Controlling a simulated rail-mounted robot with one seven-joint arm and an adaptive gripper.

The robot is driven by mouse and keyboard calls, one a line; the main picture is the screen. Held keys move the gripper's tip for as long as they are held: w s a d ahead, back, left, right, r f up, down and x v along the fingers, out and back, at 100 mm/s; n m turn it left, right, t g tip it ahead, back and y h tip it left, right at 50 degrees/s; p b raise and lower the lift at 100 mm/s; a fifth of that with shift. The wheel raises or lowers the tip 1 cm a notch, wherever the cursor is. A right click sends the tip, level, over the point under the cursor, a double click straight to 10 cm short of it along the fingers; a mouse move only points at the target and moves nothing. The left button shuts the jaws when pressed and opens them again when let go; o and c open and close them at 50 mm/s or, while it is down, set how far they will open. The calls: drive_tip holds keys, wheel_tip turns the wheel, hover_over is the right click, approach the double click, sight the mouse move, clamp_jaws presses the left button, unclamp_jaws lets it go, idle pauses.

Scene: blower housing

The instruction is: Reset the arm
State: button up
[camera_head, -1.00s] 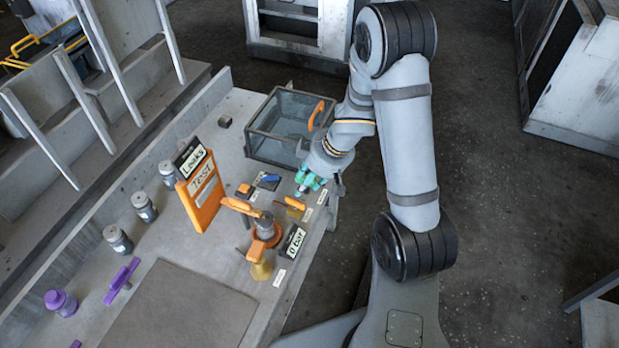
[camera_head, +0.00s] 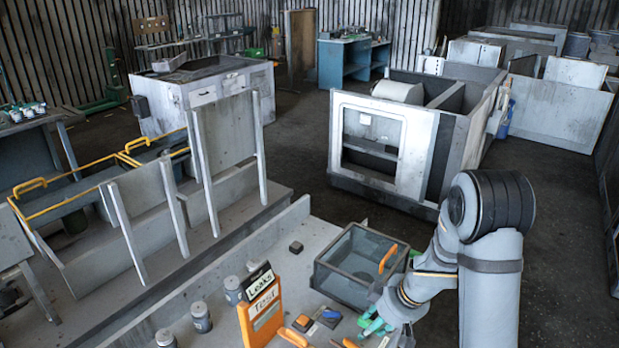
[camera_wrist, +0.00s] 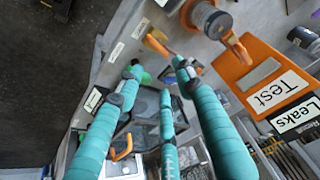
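My gripper (camera_head: 374,326) with teal fingers hangs over the bench, just in front of a grey, clear-walled bin with an orange handle (camera_head: 388,258). In the wrist view my gripper (camera_wrist: 159,73) has its fingers spread apart with nothing held between them. My grey arm comes in from the right and bends down towards the bench (camera_head: 305,228). The fingertips are at the lower edge of the head view, so their height above the bench is hard to tell.
An orange "Test" stand (camera_head: 262,318) with a "Leaks" sign (camera_head: 259,280) stands left of my gripper; it also shows in the wrist view (camera_wrist: 262,80). Grey jars (camera_head: 232,290) line the bench. A large grey housing (camera_head: 400,150) stands behind. Dark floor lies between.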

drive_tip(key=x, duration=1.1)
drive_tip(key=shift+w+f, duration=0.15)
drive_tip(key=shift+f, duration=0.2)
drive_tip(key=shift+r, duration=0.1)
